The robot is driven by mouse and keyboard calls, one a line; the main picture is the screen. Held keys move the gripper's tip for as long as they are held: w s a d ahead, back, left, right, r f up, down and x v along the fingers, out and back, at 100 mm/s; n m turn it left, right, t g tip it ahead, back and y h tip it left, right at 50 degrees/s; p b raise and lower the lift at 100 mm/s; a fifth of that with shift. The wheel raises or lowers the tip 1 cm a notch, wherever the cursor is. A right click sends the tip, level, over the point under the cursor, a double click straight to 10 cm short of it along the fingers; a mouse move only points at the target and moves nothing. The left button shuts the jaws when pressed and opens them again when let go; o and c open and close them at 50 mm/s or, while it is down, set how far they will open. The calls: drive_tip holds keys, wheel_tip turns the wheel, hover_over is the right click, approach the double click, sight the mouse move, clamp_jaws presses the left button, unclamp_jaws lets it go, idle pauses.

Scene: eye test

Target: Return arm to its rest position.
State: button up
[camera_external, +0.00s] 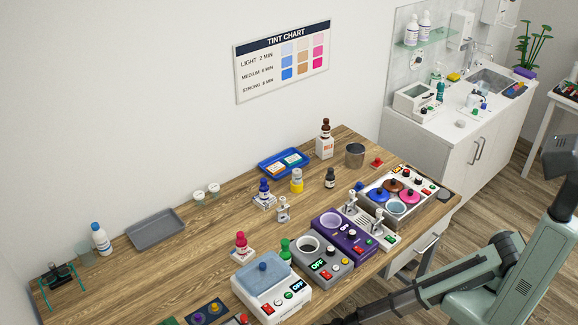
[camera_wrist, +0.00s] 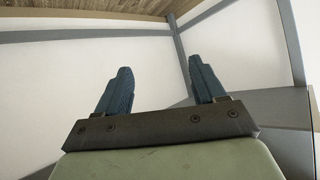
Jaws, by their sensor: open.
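My gripper (camera_wrist: 160,66) shows in the wrist view with its two dark blue fingers spread apart and nothing between them. Past the fingers are pale white panels with grey bars, and a wooden surface (camera_wrist: 100,5) along the top edge. In the external view my arm comes in at the lower right, in front of the table. Its dark forward part reaches left to the bottom edge, and I cannot make out the fingers there.
The wooden table (camera_external: 160,262) carries a blue-topped white device (camera_external: 268,272), a grey device (camera_external: 322,261), a purple device (camera_external: 345,235), a white unit with coloured lids (camera_external: 410,197), a blue tray (camera_external: 263,167), a grey tray (camera_external: 155,229) and several bottles. A sink counter (camera_external: 440,128) stands behind right.

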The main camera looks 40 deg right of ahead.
drive_tip(key=w+d+f+g+h, duration=0.1)
drive_tip(key=d+f+h, duration=0.1)
drive_tip(key=d+f, duration=0.5)
drive_tip(key=d+f+h, duration=0.1)
drive_tip(key=d+f, duration=0.3)
drive_tip(key=d, duration=0.7)
drive_tip(key=s+d+f+m+g+h, duration=0.1)
drive_tip(key=s+d+g, duration=0.1)
drive_tip(key=d, duration=0.6)
drive_tip(key=s+d+f+g+h, duration=0.1)
drive_tip(key=s+d+f+h, duration=0.1)
drive_tip(key=d, duration=0.5)
drive_tip(key=s+d+r+m+g+h, duration=0.1)
drive_tip(key=s+d+r+m+g, duration=0.2)
drive_tip(key=s+d, duration=0.8)
drive_tip(key=s+d+r+m+g+h, duration=0.1)
drive_tip(key=s+d+r+m+g, duration=0.3)
drive_tip(key=s+d, duration=0.8)
drive_tip(key=d+r+g, duration=0.2)
drive_tip(key=shift+g+h, duration=0.4)
drive_tip(key=shift+s, duration=0.1)
